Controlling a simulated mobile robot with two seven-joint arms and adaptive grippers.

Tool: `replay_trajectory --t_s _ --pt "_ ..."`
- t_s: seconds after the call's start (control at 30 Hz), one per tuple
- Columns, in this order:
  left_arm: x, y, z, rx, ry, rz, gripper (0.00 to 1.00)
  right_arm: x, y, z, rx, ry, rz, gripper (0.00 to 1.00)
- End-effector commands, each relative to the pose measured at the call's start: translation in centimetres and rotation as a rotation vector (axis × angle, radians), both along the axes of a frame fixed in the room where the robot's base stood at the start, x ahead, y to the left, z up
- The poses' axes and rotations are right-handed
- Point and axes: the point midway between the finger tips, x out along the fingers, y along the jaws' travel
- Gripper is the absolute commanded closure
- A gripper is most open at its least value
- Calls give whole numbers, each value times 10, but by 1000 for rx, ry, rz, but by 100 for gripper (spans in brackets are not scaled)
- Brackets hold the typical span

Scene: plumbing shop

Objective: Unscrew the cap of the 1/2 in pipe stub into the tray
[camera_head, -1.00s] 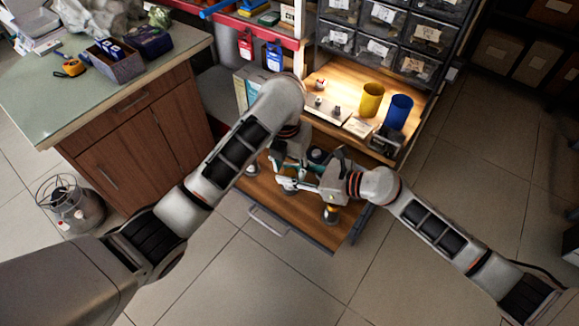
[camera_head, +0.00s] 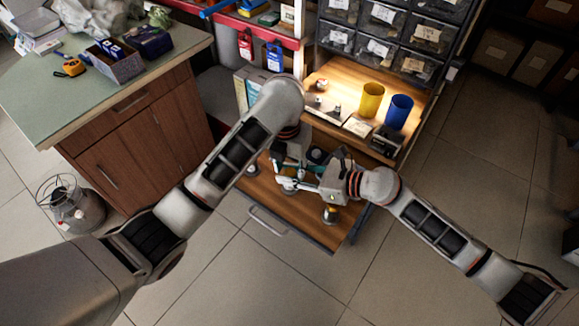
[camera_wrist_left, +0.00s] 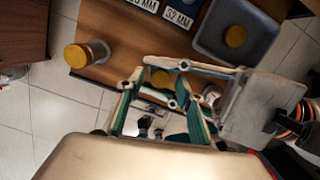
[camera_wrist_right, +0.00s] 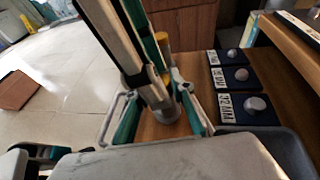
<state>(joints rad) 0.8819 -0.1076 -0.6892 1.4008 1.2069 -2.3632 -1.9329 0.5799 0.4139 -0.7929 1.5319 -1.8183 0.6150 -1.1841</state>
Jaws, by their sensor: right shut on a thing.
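A capped pipe stub (camera_wrist_right: 168,110) stands on the wooden drawer board, between my right gripper's fingers (camera_wrist_right: 160,118), which are shut on it. In the head view the left gripper (camera_head: 286,180) and right gripper (camera_head: 300,186) meet over the drawer and mostly hide this stub. The dark tray (camera_wrist_left: 207,38) beside the labels holds a yellow cap (camera_wrist_left: 236,36). The tray's edge shows in the right wrist view (camera_wrist_right: 290,150).
Another yellow-capped stub (camera_wrist_left: 78,56) stands on the board near its edge; one also shows behind in the right wrist view (camera_wrist_right: 161,40). Size labels (camera_wrist_right: 229,104) with grey round pieces line the board. Yellow (camera_head: 371,100) and blue (camera_head: 398,110) cups stand on the shelf behind.

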Motion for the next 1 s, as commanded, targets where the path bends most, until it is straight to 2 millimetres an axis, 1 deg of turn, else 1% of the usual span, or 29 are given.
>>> replay_trajectory --t_s 0.07,0.3,0.4,0.67,0.7,0.77,0.8,1.0 --pt "0 -1 5 -2 -1 -1 63 0 0 0 0 0 0 100" --pt "1 0 35 -1 -3 -1 63 0 0 0 0 0 0 100" --pt "0 0 42 0 -1 0 63 0 0 0 0 0 0 100" --pt "0 0 45 0 0 0 63 0 0 0 0 0 0 100" --pt "0 0 45 0 0 0 63 0 0 0 0 0 0 74" --pt "0 0 45 0 0 0 63 0 0 0 0 0 0 59" --pt "0 0 45 0 0 0 63 0 0 0 0 0 0 57" --pt "0 0 45 0 0 0 63 0 0 0 0 0 0 57"
